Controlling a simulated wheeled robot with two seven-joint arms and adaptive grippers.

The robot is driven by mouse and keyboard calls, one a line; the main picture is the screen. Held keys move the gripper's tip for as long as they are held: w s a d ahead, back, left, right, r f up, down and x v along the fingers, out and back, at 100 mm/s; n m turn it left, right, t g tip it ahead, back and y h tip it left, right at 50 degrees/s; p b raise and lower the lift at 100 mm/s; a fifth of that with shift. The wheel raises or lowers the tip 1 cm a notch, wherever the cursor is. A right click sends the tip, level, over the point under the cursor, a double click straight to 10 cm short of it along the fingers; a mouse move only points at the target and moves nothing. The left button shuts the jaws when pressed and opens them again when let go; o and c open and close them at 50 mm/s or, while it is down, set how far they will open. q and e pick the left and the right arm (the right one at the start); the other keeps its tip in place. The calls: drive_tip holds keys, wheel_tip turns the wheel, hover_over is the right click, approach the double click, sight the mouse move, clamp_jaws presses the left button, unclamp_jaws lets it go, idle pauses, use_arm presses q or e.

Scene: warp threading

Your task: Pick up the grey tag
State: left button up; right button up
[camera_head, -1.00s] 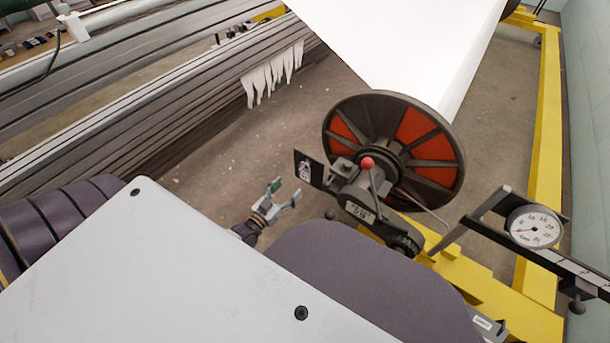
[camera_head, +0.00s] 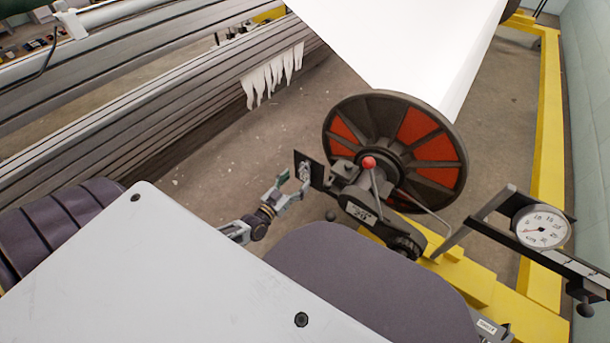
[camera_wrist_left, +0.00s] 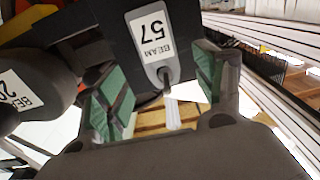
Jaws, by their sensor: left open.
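The grey tag (camera_wrist_left: 164,74) carries a white label reading BEAM 57 and hangs against a black plate (camera_wrist_left: 105,30) in the left wrist view. In the head view the tag (camera_head: 305,171) shows small on the plate's face, left of the reel. My left gripper (camera_head: 293,185) is open, with its fingertips close to the tag. In the left wrist view its green-padded fingers (camera_wrist_left: 162,88) stand on either side of the tag, apart from it. The tag's lower end lies toward the space between the fingers. My right gripper is not in view.
A large black and red reel flange (camera_head: 435,140) with a white roll (camera_head: 410,45) stands right of the plate. A red-knobbed lever (camera_head: 368,163) is near the plate. A dial gauge (camera_head: 541,227) sits at the right. A yellow frame (camera_head: 545,150) runs behind it.

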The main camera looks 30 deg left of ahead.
sight(304, 172)
use_arm(q)
drive_tip(key=shift+w+f, duration=0.1)
drive_tip(key=shift+w, duration=0.25)
drive_tip(key=shift+w+b, duration=0.3)
drive_tip(key=shift+b, duration=0.15)
drive_tip(key=shift+w+d+f+b, duration=0.1)
drive_tip(key=shift+w+b, duration=0.45)
drive_tip(key=shift+w, duration=0.35)
drive_tip(key=shift+w+b, duration=0.4)
drive_tip(key=shift+w, duration=0.6)
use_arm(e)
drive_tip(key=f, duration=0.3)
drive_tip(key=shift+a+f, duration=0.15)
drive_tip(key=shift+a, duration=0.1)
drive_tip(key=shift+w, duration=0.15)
use_arm(q)
drive_tip(key=shift+c, duration=0.6)
drive_tip(key=c, duration=0.8)
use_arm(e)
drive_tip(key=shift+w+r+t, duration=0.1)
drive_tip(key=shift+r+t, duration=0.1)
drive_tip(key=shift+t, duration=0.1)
